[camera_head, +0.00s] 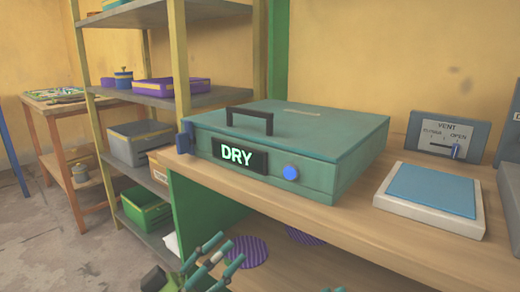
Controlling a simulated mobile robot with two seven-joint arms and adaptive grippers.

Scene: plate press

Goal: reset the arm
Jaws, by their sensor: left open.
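My left gripper (213,262) shows at the bottom edge, left of centre, with its teal and dark fingers spread open. No object shows between its fingers. It is in front of and below the bench top, apart from the plate press (285,140). The press is a teal box with a closed lid, a black handle (250,121), a lit "DRY" display (237,156) and a blue button (290,173). A small teal bit at the bottom edge, right of centre, may be my right gripper; its state is hidden.
The wooden bench (350,222) carries a blue-topped white pad (432,195) and a "VENT" panel (447,137). Purple striped discs (245,250) lie below the bench top. A shelf rack (210,97) with boxes and a wooden table (75,108) stand at left.

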